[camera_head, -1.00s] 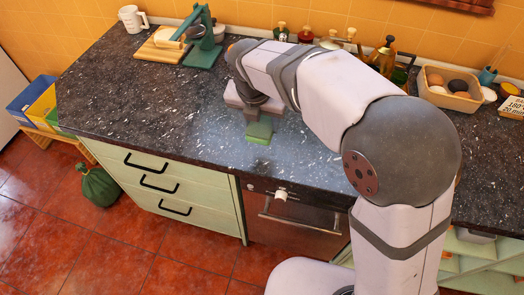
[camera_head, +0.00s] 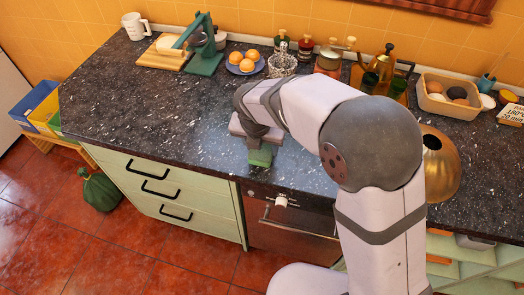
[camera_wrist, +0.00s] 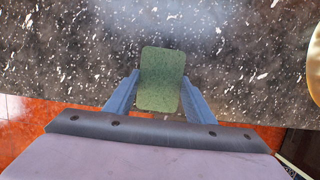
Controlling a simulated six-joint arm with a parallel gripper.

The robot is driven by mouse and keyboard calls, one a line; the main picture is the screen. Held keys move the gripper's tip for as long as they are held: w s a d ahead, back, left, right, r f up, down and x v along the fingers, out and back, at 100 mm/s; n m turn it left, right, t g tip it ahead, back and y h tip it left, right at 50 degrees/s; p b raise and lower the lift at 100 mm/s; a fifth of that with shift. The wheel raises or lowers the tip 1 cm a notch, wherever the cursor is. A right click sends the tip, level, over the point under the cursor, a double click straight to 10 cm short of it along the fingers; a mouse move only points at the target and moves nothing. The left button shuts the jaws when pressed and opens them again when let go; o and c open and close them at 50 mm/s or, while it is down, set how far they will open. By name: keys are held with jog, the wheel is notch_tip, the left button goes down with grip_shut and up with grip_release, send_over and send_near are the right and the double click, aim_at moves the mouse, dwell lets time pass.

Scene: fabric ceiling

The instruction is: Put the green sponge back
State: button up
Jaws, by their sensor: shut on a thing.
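The green sponge (camera_head: 260,156) is held under my gripper (camera_head: 258,146) near the front edge of the dark speckled counter. The wrist view also shows the sponge (camera_wrist: 161,80) between the two blue fingers of my gripper (camera_wrist: 158,92), which are shut on its sides. I cannot tell whether the sponge touches the counter.
The counter (camera_head: 140,95) is clear left of my gripper. At the back stand a green press (camera_head: 205,50), a plate of oranges (camera_head: 244,62), bottles and a tray of pots (camera_head: 385,70). A brass vessel (camera_head: 438,165) stands right of my arm. A tan box (camera_head: 448,95) sits at the back right.

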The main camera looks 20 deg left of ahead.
aim_at(262, 153)
jog(key=shift+f, duration=1.45)
jog(key=shift+f, duration=0.15)
jog(key=o, duration=1)
jog(key=b+v, duration=0.1)
jog(key=v, duration=1.1)
